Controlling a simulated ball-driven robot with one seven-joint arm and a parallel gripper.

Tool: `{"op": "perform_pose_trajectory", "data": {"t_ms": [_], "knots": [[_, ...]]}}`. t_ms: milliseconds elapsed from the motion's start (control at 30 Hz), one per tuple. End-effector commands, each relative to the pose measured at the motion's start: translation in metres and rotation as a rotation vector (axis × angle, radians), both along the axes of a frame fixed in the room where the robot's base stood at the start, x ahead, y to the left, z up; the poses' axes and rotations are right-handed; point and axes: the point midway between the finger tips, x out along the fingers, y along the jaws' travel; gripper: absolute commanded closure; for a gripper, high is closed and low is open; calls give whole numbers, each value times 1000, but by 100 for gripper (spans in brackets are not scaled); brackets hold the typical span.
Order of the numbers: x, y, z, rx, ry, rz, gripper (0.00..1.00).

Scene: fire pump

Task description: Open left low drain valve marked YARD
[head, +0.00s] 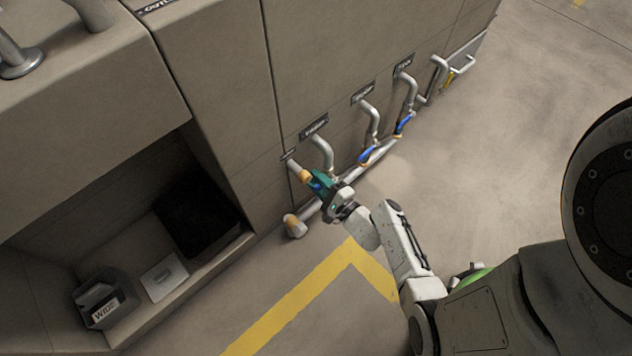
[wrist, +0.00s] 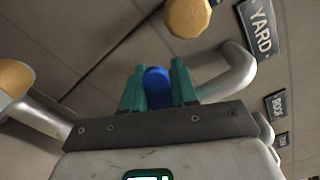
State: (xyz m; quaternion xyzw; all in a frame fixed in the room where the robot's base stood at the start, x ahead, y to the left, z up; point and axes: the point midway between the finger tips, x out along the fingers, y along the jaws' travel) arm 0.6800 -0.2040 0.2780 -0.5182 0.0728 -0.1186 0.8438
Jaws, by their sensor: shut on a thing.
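The YARD plate (wrist: 260,28) is on the panel at the upper right of the wrist view, above a bent grey drain pipe (wrist: 232,72). A blue valve lever (wrist: 157,88) stands between the two teal fingers of my gripper (wrist: 158,82), which is shut on it. In the head view my gripper (head: 320,183) is low at the panel's left end, by the leftmost bent pipe (head: 322,152). The fingers hide most of the lever there, and the valve body is not clear.
More bent drain pipes with blue levers (head: 404,124) stand to the right along the panel. A brass-coloured round end (wrist: 188,17) is close above the fingers. A low pipe with a brass cap (head: 293,225) runs along the floor. An open recess (head: 130,235) is at left.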

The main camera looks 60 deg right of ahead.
Motion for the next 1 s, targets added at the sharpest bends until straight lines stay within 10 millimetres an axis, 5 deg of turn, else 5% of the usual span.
{"op": "perform_pose_trajectory", "data": {"t_ms": [500,1000], "knots": [[-4,-13,17,339,-95,-1,100],[-6,-16,19,415,-118,-4,100]]}}
